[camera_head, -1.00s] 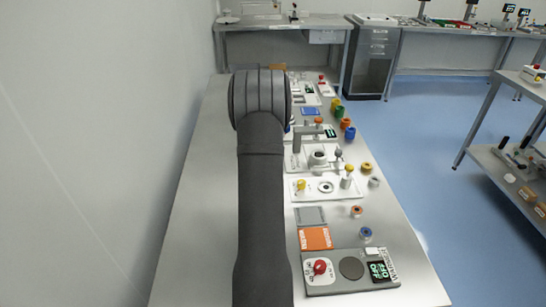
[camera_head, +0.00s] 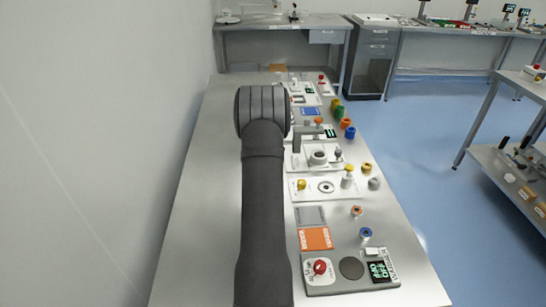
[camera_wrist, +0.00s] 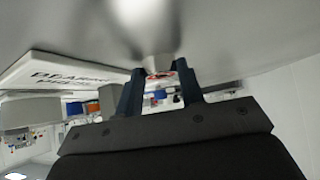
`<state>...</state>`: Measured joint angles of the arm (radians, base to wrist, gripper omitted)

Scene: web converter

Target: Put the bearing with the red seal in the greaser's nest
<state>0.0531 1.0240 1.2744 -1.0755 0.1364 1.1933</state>
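In the wrist view the two dark fingers of my gripper (camera_wrist: 160,72) stand apart. A small grey piece with a red ring (camera_wrist: 159,75) shows between their tips; it looks like the red-sealed bearing, but I cannot tell whether the fingers touch it. In the head view my arm hides the gripper, and no red-sealed bearing shows. A white panel (camera_head: 309,194) right of my arm carries a round ring nest (camera_head: 326,187) and yellow-topped parts; it may be the greaser, but its label is unreadable.
An orange-ringed bearing (camera_head: 357,211) and a blue-ringed one (camera_head: 366,233) lie near the bench's right edge. A press-like station (camera_head: 318,157) stands beyond the white panel. A control box (camera_head: 351,270) with a red button is in front. The bench (camera_head: 205,190) left of my arm is clear.

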